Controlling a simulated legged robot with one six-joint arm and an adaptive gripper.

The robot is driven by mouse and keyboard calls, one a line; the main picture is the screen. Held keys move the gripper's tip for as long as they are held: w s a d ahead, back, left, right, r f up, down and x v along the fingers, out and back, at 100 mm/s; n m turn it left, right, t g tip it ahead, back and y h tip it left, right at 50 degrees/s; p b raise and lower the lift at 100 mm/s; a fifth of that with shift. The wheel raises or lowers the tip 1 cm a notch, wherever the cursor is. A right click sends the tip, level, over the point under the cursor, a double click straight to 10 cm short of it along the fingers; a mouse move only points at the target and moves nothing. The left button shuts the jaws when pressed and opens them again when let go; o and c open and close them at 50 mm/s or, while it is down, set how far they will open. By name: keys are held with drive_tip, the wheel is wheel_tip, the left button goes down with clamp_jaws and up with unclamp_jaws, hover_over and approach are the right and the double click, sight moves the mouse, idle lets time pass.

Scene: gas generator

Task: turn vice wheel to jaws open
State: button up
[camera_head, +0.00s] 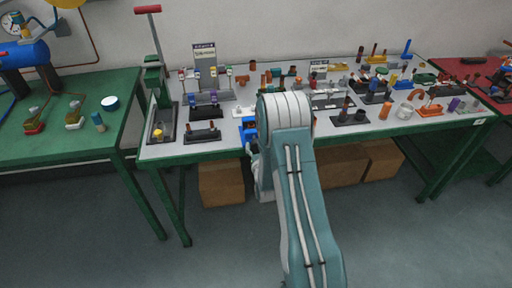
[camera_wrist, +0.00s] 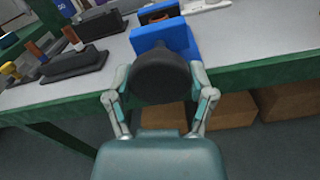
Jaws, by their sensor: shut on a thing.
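The vice (camera_wrist: 165,37) is blue and stands at the front edge of the grey table top. In the wrist view its front block is nearest me, and a second blue part (camera_wrist: 158,10) shows behind it with a dark strip between. The vice wheel (camera_wrist: 160,78) is a dark, round knob facing me on the front of the vice. My gripper (camera_wrist: 160,80) is shut on the wheel, one finger on each side. In the head view my arm hides the wheel and most of my gripper; a bit of the blue vice (camera_head: 248,130) shows left of the arm.
The table (camera_head: 215,151) has a green front edge and holds several fixtures. A dark holder with pegs (camera_wrist: 75,62) is left of the vice. Cardboard boxes (camera_head: 222,183) stand below. A lever press (camera_head: 152,70) rises at the table's left end. The floor in front is clear.

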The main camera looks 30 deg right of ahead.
drive_tip(key=shift+s+f, duration=0.15)
drive_tip(key=o, duration=0.9)
drive_tip(key=shift+o, duration=1)
drive_tip(key=v, duration=1.2)
